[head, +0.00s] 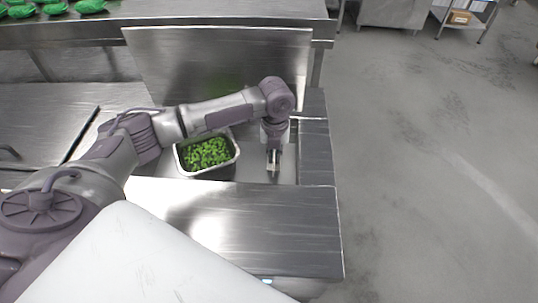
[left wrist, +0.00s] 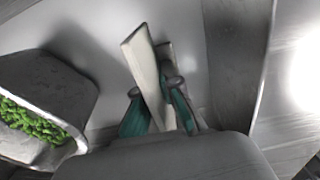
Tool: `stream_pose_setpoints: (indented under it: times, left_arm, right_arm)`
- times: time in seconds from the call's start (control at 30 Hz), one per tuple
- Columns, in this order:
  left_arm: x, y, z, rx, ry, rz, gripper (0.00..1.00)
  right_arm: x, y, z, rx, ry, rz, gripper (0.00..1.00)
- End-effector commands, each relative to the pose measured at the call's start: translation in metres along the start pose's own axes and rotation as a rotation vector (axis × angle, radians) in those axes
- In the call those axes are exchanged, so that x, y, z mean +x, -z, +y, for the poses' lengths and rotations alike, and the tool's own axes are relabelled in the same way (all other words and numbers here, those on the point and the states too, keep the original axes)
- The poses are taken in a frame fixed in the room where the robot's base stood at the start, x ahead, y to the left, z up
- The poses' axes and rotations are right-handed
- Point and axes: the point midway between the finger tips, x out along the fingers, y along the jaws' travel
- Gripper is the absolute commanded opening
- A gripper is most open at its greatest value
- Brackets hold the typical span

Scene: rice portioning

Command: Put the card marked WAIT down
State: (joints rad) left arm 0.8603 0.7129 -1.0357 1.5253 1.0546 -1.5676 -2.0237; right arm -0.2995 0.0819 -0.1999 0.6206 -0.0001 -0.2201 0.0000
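My left gripper (head: 273,168) points down into the recessed steel counter, just right of the metal pan of green pieces. In the left wrist view, its teal-padded fingers (left wrist: 158,112) close around a cream-white, thin piece (left wrist: 141,58), seen nearly edge-on and tilted. A second cream edge shows just behind it. This looks like the card, perhaps folded, but no writing is visible. In the head view the card is mostly hidden by the gripper. I cannot tell whether its lower edge touches the counter. My right gripper is in neither view.
The metal pan (head: 180,160) of green pieces (head: 207,152) stands close to the gripper's left. An upright steel panel (head: 215,60) rises behind. Bare steel counter (head: 240,220) lies in front. Green items (head: 55,8) sit on the far table at upper left. Open floor lies right.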

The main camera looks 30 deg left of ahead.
Motion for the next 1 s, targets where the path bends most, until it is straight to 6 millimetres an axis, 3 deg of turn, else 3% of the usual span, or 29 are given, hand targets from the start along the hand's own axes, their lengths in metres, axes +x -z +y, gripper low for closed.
stream_pose_setpoints:
  times: [0.3,0.67,0.87,1.0]
  left_arm:
    - [0.036,0.0,0.0,-0.001,-0.001,0.001,0.0]
    - [0.042,0.0,0.0,-0.001,-0.001,-0.001,0.0]
    - [0.042,0.0,0.0,-0.001,-0.001,-0.001,0.31]
    - [0.042,0.0,0.0,-0.001,-0.001,-0.001,0.31]
  right_arm:
    - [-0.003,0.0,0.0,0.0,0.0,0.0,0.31]
    - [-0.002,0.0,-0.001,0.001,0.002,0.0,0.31]
    - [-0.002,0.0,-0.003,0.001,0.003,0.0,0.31]
    - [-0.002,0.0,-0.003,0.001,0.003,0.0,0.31]
